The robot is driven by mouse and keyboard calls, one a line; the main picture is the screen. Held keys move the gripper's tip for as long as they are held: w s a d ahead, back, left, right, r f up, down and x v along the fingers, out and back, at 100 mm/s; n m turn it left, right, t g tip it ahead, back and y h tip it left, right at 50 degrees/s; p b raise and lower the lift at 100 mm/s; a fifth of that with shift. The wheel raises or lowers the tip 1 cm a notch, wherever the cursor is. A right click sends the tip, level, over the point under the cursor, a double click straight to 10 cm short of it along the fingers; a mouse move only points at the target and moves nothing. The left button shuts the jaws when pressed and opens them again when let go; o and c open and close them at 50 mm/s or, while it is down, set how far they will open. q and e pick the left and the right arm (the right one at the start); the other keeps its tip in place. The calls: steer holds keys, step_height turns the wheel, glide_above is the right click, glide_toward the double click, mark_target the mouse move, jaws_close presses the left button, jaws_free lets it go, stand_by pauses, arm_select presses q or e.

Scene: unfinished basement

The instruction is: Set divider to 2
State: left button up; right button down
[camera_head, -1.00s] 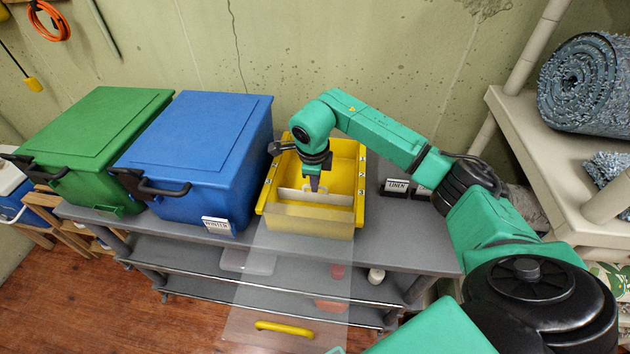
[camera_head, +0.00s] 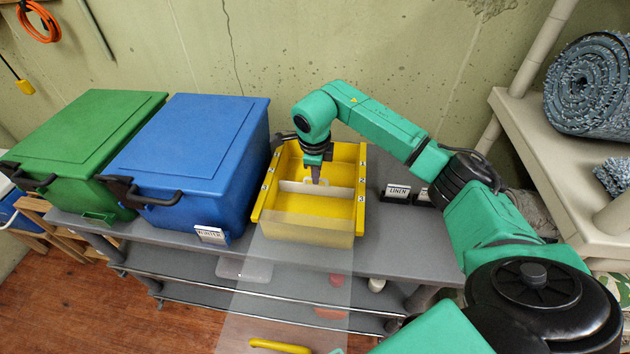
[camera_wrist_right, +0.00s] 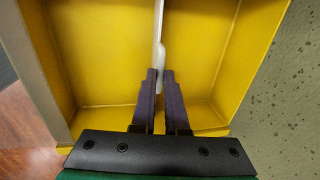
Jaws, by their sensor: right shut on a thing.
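The yellow bin (camera_head: 311,228) stands open on the grey shelf unit, with number labels along its left and right rims. A white divider (camera_head: 340,191) spans the bin from side to side, roughly level with the middle labels, which look like 2. I cannot tell whether it is fully seated. My right gripper (camera_head: 314,180) reaches down into the bin and is shut on the divider's raised tab. In the right wrist view the fingers (camera_wrist_right: 160,75) straddle the divider's white edge (camera_wrist_right: 159,22). My left gripper is not in view.
A closed blue bin (camera_head: 190,145) and a green bin (camera_head: 85,130) stand left. A LINEN card (camera_head: 397,192) stands right. Rolled carpet (camera_head: 595,85) lies on the right shelf.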

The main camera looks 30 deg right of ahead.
steer(key=shift+f, duration=0.1)
steer(key=shift+s+a, duration=0.15)
steer(key=shift+s, duration=0.05)
steer(key=c, duration=0.9)
jaws_free()
steer(key=shift+a+r, duration=0.1)
steer(key=shift+r, duration=0.1)
steer(key=shift+f, duration=0.1)
steer(key=r, duration=0.4)
steer(key=s+a+r+b, duration=0.1)
steer(key=r, duration=0.4)
steer(key=s+r, duration=0.1)
steer(key=r, duration=0.4)
steer(key=shift+a+r, duration=0.15)
steer(key=shift+a, duration=0.15)
